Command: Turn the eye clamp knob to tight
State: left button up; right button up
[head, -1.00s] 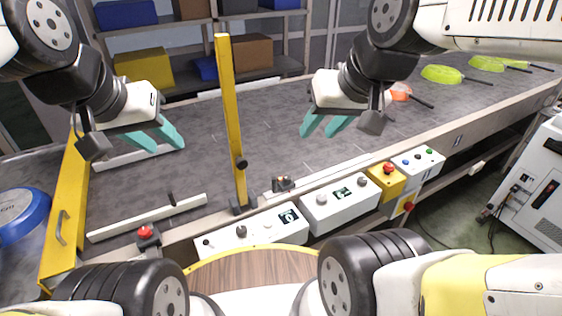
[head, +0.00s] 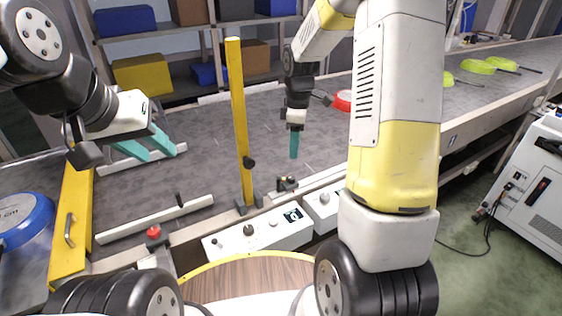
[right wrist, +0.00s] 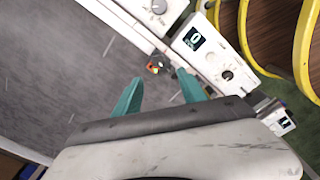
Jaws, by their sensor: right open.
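A small dark sensor block (head: 287,183) sits on the conveyor's near rail, right of the yellow post (head: 239,120). It also shows in the right wrist view (right wrist: 158,63) with small orange and green spots. I cannot make out a tight mark or which small part is the eye clamp knob. My left gripper (head: 148,154) is open and empty over the belt's left side.
White control boxes (head: 258,236) with knobs and displays line the near edge. A white bar (head: 155,219) and a red button (head: 154,232) are at the left.

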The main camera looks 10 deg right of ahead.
jog(key=n, duration=0.2)
send_over(292, 177)
jog(key=shift+g, duration=0.3)
jog(key=f, duration=0.4)
jog(key=shift+w+f, duration=0.2)
jog(key=shift+f, duration=0.15)
notch_tip(292, 177, down, 8)
jog(key=shift+s+r, duration=0.15)
jog(key=shift+r, duration=0.1)
jog(key=shift+c, duration=0.4)
grip_shut()
